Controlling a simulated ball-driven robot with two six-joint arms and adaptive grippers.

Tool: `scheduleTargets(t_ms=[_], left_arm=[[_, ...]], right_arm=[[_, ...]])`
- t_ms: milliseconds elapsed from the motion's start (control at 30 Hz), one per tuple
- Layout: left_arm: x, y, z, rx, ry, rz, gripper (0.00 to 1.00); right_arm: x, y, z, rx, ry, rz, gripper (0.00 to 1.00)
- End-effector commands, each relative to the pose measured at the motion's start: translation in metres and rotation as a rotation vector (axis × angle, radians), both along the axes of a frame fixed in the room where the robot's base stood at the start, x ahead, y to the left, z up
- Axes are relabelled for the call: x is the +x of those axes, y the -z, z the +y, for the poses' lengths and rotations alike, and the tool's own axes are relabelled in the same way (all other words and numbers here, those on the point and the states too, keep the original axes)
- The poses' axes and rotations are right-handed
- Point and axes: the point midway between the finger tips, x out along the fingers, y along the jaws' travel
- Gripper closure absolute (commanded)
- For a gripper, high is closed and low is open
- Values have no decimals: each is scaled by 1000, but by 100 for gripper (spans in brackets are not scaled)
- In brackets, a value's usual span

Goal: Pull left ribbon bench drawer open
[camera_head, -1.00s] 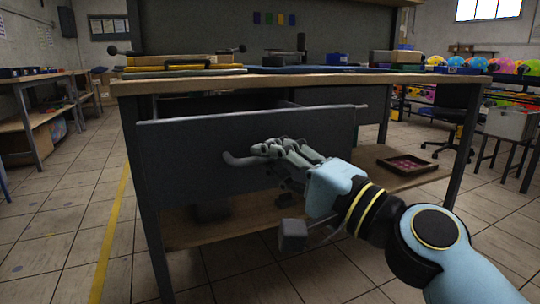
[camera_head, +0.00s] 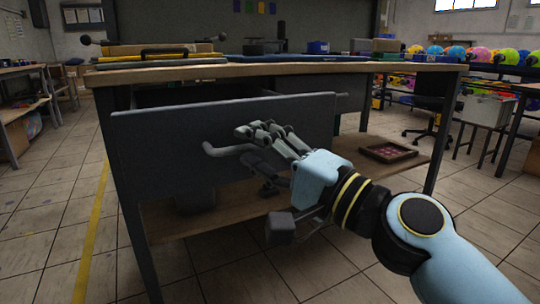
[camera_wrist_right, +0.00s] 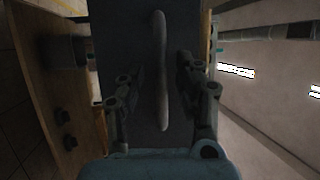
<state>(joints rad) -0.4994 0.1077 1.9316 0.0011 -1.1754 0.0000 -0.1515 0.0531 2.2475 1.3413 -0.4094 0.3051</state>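The drawer's dark grey front (camera_head: 170,150) stands out from under the bench top, with a dark gap above it. Its grey bar handle (camera_head: 222,150) sticks out near the middle of the front. My right gripper (camera_head: 256,158) is open at the handle, one finger above it and one below. In the wrist view the handle (camera_wrist_right: 161,75) runs between the two spread fingers of the right gripper (camera_wrist_right: 155,78), with clear space on both sides. The fingers hide the handle's right end in the head view. My left gripper is out of view.
The wooden bench top (camera_head: 300,68) carries boxes and flat sheets. The bench's front left leg (camera_head: 142,240) stands left of the drawer. Tiled floor in front is clear.

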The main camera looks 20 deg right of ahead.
Motion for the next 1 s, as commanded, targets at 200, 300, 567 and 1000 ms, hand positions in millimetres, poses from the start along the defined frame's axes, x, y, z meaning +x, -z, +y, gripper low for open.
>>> scheduleTargets(t_ms=[200,300,567,1000], left_arm=[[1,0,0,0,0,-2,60],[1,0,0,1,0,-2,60],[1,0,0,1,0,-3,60],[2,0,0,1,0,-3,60]], right_arm=[[-34,9,-15,-4,-2,6,66],[-44,10,-20,-2,-3,4,66],[-58,13,-27,-1,0,3,66],[-59,13,-28,-1,1,3,66]])
